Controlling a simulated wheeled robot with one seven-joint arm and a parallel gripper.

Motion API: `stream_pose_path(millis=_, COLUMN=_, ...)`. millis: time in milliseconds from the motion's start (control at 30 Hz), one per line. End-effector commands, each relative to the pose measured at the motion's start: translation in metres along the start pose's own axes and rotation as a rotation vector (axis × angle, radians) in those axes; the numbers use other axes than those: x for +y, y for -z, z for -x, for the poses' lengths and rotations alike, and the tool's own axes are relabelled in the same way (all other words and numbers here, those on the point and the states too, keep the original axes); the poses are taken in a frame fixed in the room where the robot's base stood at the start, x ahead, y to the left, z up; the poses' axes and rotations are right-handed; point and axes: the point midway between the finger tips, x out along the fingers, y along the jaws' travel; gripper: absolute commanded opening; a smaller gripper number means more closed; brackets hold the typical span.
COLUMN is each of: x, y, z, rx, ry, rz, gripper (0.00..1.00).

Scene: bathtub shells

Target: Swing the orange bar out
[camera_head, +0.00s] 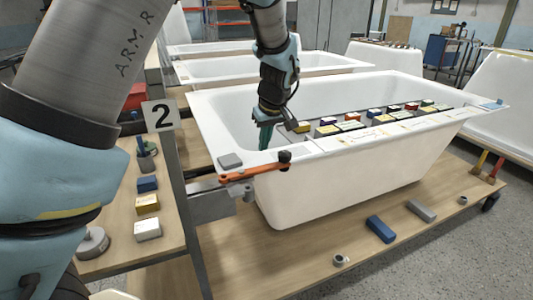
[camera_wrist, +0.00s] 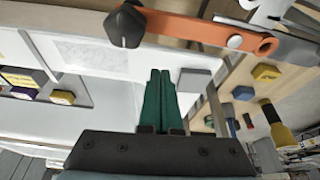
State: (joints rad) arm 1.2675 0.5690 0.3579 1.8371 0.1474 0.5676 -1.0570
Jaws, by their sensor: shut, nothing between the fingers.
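The orange bar (camera_head: 250,174) runs along the near end of the white bathtub (camera_head: 330,185), beside its rim. A black knob (camera_head: 285,157) stands at its right end, and its left end meets a grey metal bracket (camera_head: 212,204). In the wrist view the bar (camera_wrist: 190,28) crosses the top, with the black knob (camera_wrist: 124,28) at its left end and a round pin near its right end. My gripper (camera_head: 264,147) points down over the tub's near rim, behind the bar. In the wrist view its green fingers (camera_wrist: 160,75) are together, empty and apart from the bar and knob.
A grey block (camera_head: 230,160) lies on the rim left of my gripper. A dark tray (camera_head: 360,124) with several coloured blocks spans the tub.

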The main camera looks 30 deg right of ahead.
Motion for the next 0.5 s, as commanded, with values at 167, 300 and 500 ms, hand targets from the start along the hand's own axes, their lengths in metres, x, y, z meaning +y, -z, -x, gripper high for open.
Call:
stream_pose_path(millis=167, x=-0.001, y=0.0, z=0.037, rx=0.002, ry=-0.003, rz=0.002, gripper=0.0)
stream_pose_path(millis=300, x=-0.001, y=0.001, z=0.057, rx=0.002, ry=-0.002, rz=0.001, gripper=0.0)
stream_pose_path(millis=500, x=-0.003, y=0.001, z=0.068, rx=0.001, ry=0.002, rz=0.002, gripper=0.0)
